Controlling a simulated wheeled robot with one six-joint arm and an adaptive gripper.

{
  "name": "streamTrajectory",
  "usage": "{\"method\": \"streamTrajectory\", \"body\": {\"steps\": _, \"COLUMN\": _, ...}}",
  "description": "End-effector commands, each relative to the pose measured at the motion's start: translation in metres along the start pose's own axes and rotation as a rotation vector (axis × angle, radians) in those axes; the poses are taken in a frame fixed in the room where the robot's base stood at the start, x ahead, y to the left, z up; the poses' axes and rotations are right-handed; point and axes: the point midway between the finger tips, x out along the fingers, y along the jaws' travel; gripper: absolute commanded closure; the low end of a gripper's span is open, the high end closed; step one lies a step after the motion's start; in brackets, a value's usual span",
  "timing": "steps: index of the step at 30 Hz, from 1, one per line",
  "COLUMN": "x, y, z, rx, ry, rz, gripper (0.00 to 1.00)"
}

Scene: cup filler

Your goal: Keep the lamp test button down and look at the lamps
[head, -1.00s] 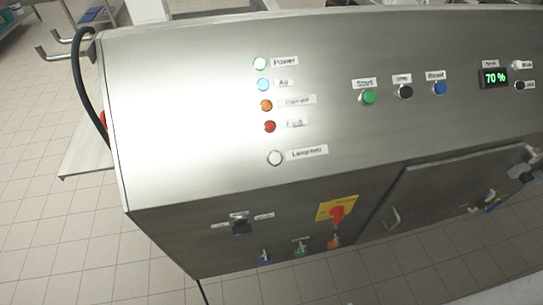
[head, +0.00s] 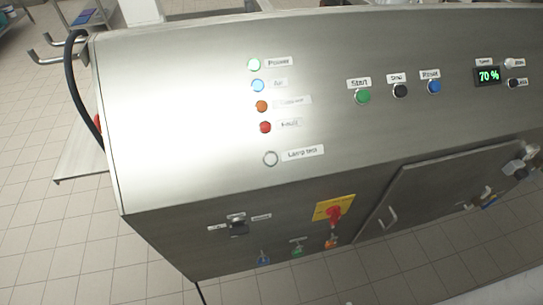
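The lamp test button (head: 270,158) is a round white button with a dark ring, low on the sloped steel panel (head: 190,130), with a label to its right. Above it is a column of lamps. The power lamp (head: 254,64) is pale green and looks bright. The air lamp (head: 257,86) is light blue and looks bright. An orange lamp (head: 261,106) with a blurred label and the red fault lamp (head: 265,127) look darker. Nothing touches the button. My gripper is not in view.
Green start (head: 363,97), black stop (head: 400,90) and blue reset (head: 434,87) buttons sit to the right. A red switch on a yellow plate (head: 321,208) is on the front face. Hooks and a black hose (head: 72,80) stick out at left.

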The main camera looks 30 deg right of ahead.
Motion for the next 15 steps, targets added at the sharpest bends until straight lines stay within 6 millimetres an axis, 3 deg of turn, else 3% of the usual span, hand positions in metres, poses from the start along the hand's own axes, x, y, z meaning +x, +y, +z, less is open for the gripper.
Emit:
{"method": "streamTrajectory", "body": {"steps": 2, "x": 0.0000, "y": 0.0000, "z": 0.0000, "rx": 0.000, "ry": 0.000, "rz": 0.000, "gripper": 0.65}}
{"method": "streamTrajectory", "body": {"steps": 6, "x": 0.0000, "y": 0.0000, "z": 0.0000, "rx": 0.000, "ry": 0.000, "rz": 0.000, "gripper": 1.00}}
{"method": "streamTrajectory", "body": {"steps": 15, "x": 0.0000, "y": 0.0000, "z": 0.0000, "rx": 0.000, "ry": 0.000, "rz": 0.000, "gripper": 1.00}}
